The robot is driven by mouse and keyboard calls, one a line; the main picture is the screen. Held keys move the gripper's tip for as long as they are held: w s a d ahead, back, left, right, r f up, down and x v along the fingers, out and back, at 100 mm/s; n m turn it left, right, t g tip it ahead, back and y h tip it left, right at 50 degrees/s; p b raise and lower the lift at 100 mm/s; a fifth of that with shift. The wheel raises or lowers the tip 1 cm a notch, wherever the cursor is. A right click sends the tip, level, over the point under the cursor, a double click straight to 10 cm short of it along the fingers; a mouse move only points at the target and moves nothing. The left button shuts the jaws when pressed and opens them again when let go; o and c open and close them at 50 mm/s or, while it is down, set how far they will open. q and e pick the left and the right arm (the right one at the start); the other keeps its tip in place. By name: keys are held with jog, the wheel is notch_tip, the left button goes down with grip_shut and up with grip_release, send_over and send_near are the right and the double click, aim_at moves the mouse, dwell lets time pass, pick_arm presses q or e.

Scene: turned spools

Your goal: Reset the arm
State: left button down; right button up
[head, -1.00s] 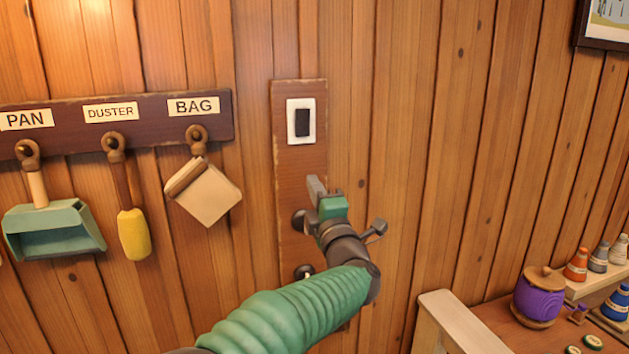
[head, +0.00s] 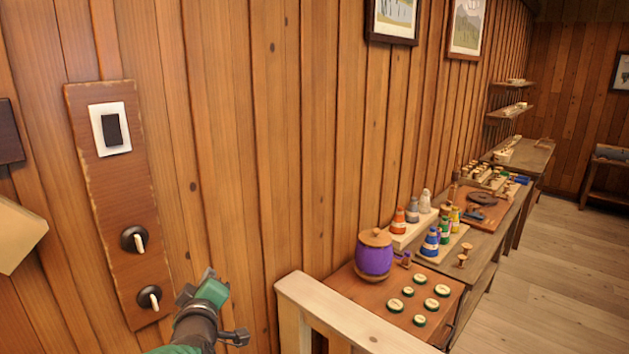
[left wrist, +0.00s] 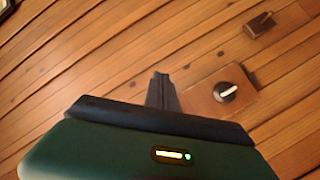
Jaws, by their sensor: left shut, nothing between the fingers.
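My left gripper (head: 200,284) is in front of the plank wall in the head view, just right of the switch board's lower end. It is shut and empty. In the left wrist view its closed fingers (left wrist: 161,90) point at the wall, apart from the knob beside them. The brown switch board (head: 120,200) holds a dark rocker switch (head: 112,130) in a white frame and two dark round knobs, an upper one (head: 134,239) and a lower one (head: 149,298). A knob also shows in the left wrist view (left wrist: 227,92). My right gripper is not in view.
A pale wooden rail post (head: 300,290) stands right of my left gripper. The floor (head: 570,260) at right is clear.

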pick_arm(q)
jog(key=s+d+f+m+g+h, duration=0.2)
jog(key=s+d+f+m+g, duration=0.15)
jog(key=s+f, duration=0.5)
jog(key=s+d+f+m+g+h, duration=0.25)
jog(key=s+f+m+g, duration=0.2)
jog(key=f, duration=0.65)
jog(key=s+f+m+g, duration=0.2)
jog(key=s+f, duration=0.1)
jog(key=s, duration=0.5)
jog(key=s+f+m+g, duration=0.2)
jog(key=s+f+g, duration=0.1)
jog(key=s, duration=0.5)
jog(key=shift+a+f+y, duration=0.35)
jog(key=shift+f, duration=0.45)
jog(key=shift+d, duration=0.1)
